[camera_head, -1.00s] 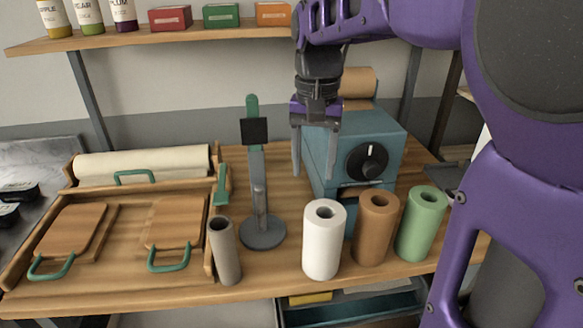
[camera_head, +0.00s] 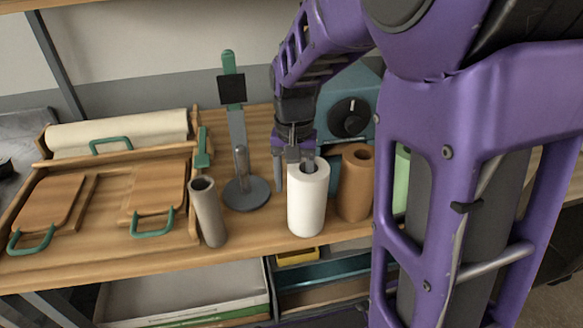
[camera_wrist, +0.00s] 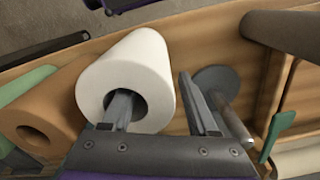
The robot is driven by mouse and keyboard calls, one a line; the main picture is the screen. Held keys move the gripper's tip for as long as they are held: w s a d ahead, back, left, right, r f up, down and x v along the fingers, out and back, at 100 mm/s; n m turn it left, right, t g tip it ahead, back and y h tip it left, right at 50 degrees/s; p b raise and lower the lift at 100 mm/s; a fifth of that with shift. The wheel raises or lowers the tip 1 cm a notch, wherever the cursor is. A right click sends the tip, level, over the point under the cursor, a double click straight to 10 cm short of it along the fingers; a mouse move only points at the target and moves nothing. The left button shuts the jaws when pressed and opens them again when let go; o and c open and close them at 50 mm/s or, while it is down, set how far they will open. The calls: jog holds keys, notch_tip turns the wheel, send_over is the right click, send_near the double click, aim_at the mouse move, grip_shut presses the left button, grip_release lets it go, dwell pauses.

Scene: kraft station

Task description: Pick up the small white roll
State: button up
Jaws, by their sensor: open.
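The small white roll (camera_head: 307,205) stands upright near the front edge of the wooden bench, with its hollow core facing up. It also shows in the wrist view (camera_wrist: 150,62), its core opening partly covered by one finger. My gripper (camera_head: 293,178) is open and points down at the roll's top. In the wrist view my gripper (camera_wrist: 155,90) has one finger over or in the core opening and the other outside the roll's wall, so the wall lies between them. I cannot tell how deep the first finger reaches or whether either touches.
A brown roll (camera_head: 356,188) stands close right of the white one, with a green roll (camera_head: 401,185) beyond, partly hidden by my arm. A grey round-based holder (camera_head: 246,193) and a grey tube (camera_head: 207,215) stand left. A blue machine (camera_head: 352,110) is behind.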

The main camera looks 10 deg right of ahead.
jog(key=shift+f, duration=0.9)
jog(key=shift+c, duration=0.3)
grip_shut()
dwell(0.4)
